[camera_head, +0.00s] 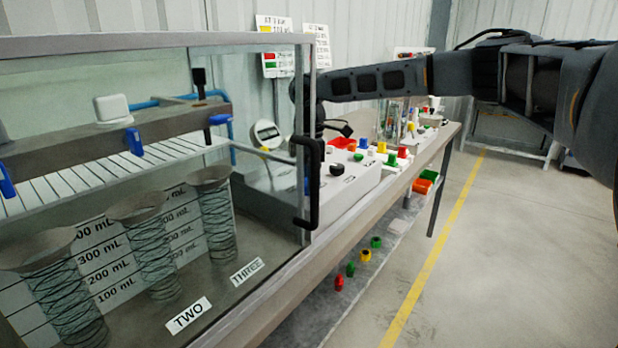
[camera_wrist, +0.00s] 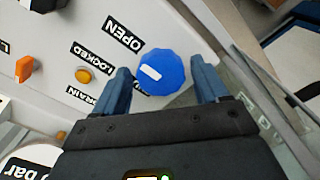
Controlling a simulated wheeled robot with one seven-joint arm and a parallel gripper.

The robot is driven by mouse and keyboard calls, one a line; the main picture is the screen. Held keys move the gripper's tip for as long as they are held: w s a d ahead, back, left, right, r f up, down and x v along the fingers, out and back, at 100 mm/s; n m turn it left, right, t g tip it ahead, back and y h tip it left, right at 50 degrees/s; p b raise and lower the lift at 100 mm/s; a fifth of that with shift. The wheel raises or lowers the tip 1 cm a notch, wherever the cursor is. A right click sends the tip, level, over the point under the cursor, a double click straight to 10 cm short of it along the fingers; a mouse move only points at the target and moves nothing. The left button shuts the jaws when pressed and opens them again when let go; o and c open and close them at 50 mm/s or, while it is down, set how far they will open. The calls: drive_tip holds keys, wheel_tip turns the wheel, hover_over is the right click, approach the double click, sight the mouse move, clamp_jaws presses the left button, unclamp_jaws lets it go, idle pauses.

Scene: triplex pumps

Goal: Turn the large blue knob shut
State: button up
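The large blue knob (camera_wrist: 163,76) sits on a white panel in the wrist view. It has a white mark on its left part, on the side facing the labels OPEN (camera_wrist: 123,36) and LOCKED (camera_wrist: 92,58). My gripper (camera_wrist: 160,88) is open, with one dark blue finger on each side of the knob. I cannot tell whether the fingers touch it. In the head view, my gripper (camera_head: 318,125) points down over the left end of the white control box (camera_head: 350,185), partly behind the cabinet's edge. The knob is not clearly visible there.
An orange switch (camera_wrist: 24,69) and a yellow button (camera_wrist: 83,76) sit left of the knob. A glass cabinet (camera_head: 300,60) with a black handle (camera_head: 312,190) stands close to my gripper. Several coloured buttons lie further along the bench. The floor at right is clear.

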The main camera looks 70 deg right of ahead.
drive_tip(key=c, duration=0.9)
drive_tip(key=shift+o, duration=0.2)
drive_tip(key=shift+r+n+p, duration=0.1)
drive_tip(key=shift+n+p, duration=0.2)
drive_tip(key=shift+p, duration=0.2)
drive_tip(key=n+p, duration=0.2)
drive_tip(key=shift+n+p, duration=0.35)
drive_tip(key=shift+n, duration=0.05)
drive_tip(key=n+p, duration=0.1)
drive_tip(key=n, duration=0.3)
drive_tip(key=shift+w+n+p, duration=0.1)
drive_tip(key=shift+n+p, duration=0.2)
drive_tip(key=n, duration=0.5)
drive_tip(key=shift+w, duration=0.1)
drive_tip(key=shift+n+b, duration=0.55)
drive_tip(key=shift+n, duration=1.85)
